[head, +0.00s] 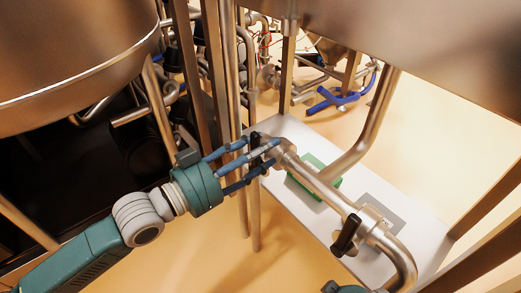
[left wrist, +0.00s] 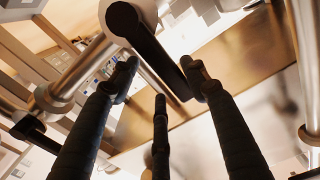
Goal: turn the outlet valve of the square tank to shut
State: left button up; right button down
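The square tank (head: 430,40) is the large metal body at the upper right of the head view. A pipe runs below it, with a valve at its far end whose black lever (left wrist: 158,52) shows in the left wrist view, fixed to a round metal end. My left gripper (head: 262,155) is at that end of the pipe. Its three fingers are spread around the lever (left wrist: 158,82), the right one close to or touching it; I cannot tell which. In the head view the fingers partly hide the lever. Of my right arm only a small piece shows at the bottom edge.
A second black handle (head: 346,235) sits nearer on the same pipe. A white board (head: 425,222) with a green block (head: 314,178) and a grey plate (head: 381,212) lies below. A round tank (head: 75,55) and upright posts stand left. A blue handle (head: 335,98) is farther back.

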pick_arm(q)
jog(key=v, duration=1.2)
dwell(0.5)
